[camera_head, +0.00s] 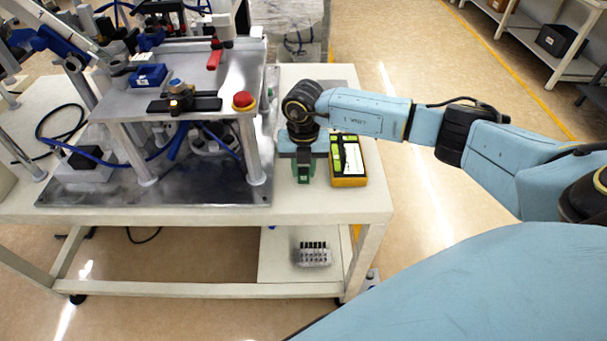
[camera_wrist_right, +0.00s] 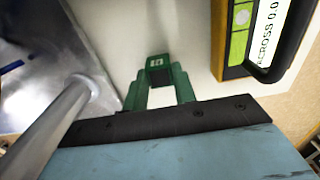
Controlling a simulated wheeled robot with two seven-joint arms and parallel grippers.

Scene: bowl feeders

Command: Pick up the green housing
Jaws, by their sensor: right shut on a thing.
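The green housing (camera_head: 304,171) is over the white table's right part, between the metal base plate and a yellow-edged device. My right gripper (camera_head: 303,160) comes down on it from above and is shut on it. In the right wrist view, the green housing (camera_wrist_right: 157,63) shows just beyond the dark front edge of my gripper (camera_wrist_right: 158,88), with green sides slanting down to that edge. The gripper hides part of the housing. I cannot tell whether it touches the table. My left gripper is not in view.
The yellow-edged device (camera_head: 348,163) stands close to the right of the housing. A metal fixture table (camera_head: 190,75) on posts, with a red button (camera_head: 243,100), stands to the left. One post (camera_wrist_right: 62,120) is near my right gripper. The white table's front edge (camera_head: 220,219) is nearby.

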